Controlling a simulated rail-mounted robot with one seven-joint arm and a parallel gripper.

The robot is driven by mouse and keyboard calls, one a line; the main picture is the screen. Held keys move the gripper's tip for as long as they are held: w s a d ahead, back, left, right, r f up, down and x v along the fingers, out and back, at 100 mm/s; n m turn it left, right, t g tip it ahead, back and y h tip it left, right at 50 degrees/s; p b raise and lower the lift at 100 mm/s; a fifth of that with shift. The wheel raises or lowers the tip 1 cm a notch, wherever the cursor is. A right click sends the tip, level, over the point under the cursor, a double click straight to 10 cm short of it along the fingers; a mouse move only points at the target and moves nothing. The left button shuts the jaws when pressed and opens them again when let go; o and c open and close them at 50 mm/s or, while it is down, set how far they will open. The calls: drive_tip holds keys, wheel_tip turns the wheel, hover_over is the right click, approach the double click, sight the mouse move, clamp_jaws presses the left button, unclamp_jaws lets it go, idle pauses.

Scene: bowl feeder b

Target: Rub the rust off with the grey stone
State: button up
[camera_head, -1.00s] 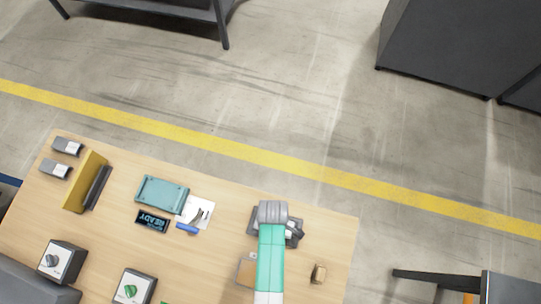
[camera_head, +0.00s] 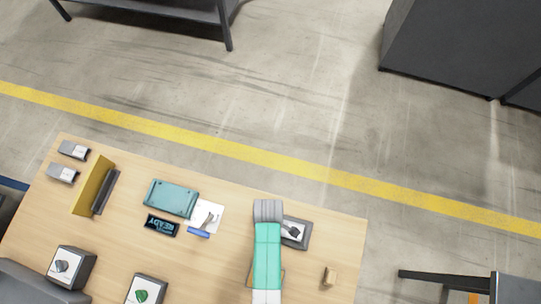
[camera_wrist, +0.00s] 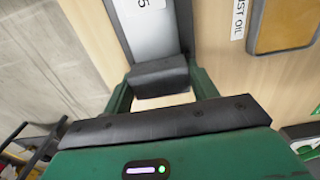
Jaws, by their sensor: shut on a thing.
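In the wrist view my gripper (camera_wrist: 160,88) has its two green fingers shut on a dark grey block (camera_wrist: 160,72), which looks like the grey stone. The block's far edge meets or overlaps a pale metal plate (camera_wrist: 148,28) marked "5" in a dark frame; I cannot tell whether they touch. No rust is clear on the visible part of the plate. In the head view my arm hides the gripper and block. A dark tray (camera_head: 303,240) with a pale face and a small black part shows just right of my arm.
The wrist view shows a tan, dark-rimmed pad (camera_wrist: 284,25) beside a label ending "ST OIL". Floor lies beyond the table edge.

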drive_tip(key=r+p, duration=0.2)
drive_tip(key=r, duration=0.1)
drive_tip(key=shift+a+r, duration=0.1)
drive_tip(key=shift+a, duration=0.25)
drive_tip(key=shift+d+r+p, duration=0.15)
drive_tip(key=shift+r+p, duration=0.15)
drive_tip(key=shift+p, duration=0.25)
wheel_tip(320, 180, up, 5)
drive_tip(key=p, duration=0.5)
drive_tip(key=shift+f, duration=0.15)
drive_tip(key=shift+f, duration=0.15)
